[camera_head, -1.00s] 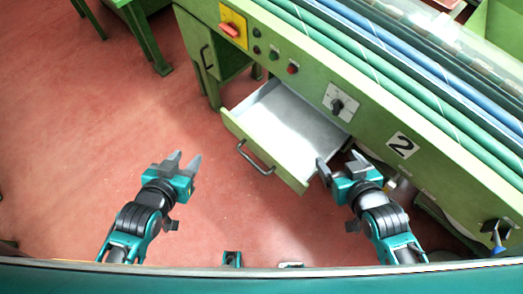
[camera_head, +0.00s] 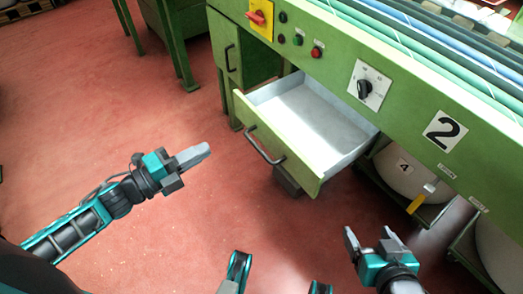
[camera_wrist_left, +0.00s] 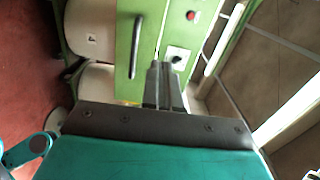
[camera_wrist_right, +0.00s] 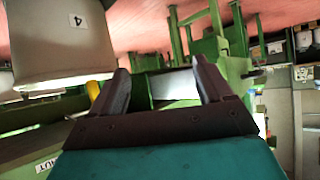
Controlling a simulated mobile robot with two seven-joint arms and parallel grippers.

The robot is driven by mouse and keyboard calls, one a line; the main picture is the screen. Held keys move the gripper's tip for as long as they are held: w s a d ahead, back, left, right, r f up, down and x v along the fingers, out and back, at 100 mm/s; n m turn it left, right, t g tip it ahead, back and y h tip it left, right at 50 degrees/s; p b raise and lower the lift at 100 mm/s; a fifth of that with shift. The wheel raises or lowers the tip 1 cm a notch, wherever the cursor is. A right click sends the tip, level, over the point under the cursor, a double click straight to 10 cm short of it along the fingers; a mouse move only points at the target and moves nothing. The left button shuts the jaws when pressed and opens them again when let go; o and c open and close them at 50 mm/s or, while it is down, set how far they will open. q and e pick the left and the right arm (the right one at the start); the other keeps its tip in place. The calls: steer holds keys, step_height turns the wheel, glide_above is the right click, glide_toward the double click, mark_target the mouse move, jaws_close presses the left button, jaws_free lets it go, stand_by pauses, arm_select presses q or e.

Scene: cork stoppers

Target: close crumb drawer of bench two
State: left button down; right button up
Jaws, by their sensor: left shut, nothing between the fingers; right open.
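The crumb drawer (camera_head: 275,150) of the green bench marked 2 (camera_head: 444,131) stands pulled out in the head view. It has a green front, a dark bar handle (camera_head: 264,146) and a pale, empty-looking inside. My left gripper (camera_head: 205,152) is shut and empty, left of the drawer front and apart from it. In the left wrist view its fingers (camera_wrist_left: 163,65) lie together, with a green front and dark handle (camera_wrist_left: 136,46) beyond. My right gripper (camera_head: 368,236) is open and empty, to the right of and nearer than the drawer. Its spread fingers (camera_wrist_right: 163,83) show in the right wrist view.
A red switch on a yellow plate (camera_head: 260,17) and a black dial (camera_head: 365,88) are on the bench face. A pale bin marked 4 (camera_head: 402,166) stands under the bench, near a yellow-handled tool (camera_head: 418,202). Red floor (camera_head: 110,120) is clear at left.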

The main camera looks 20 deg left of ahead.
arm_select(q)
steer(key=b, duration=0.2)
glide_toward(261, 121)
steer(key=shift+m, duration=0.4)
steer(key=x, duration=0.7)
steer(key=shift+r, duration=0.1)
arm_select(e)
steer(key=shift+w+a+f, duration=0.2)
steer(key=shift+a+f, duration=0.1)
steer(key=shift+f, duration=0.25)
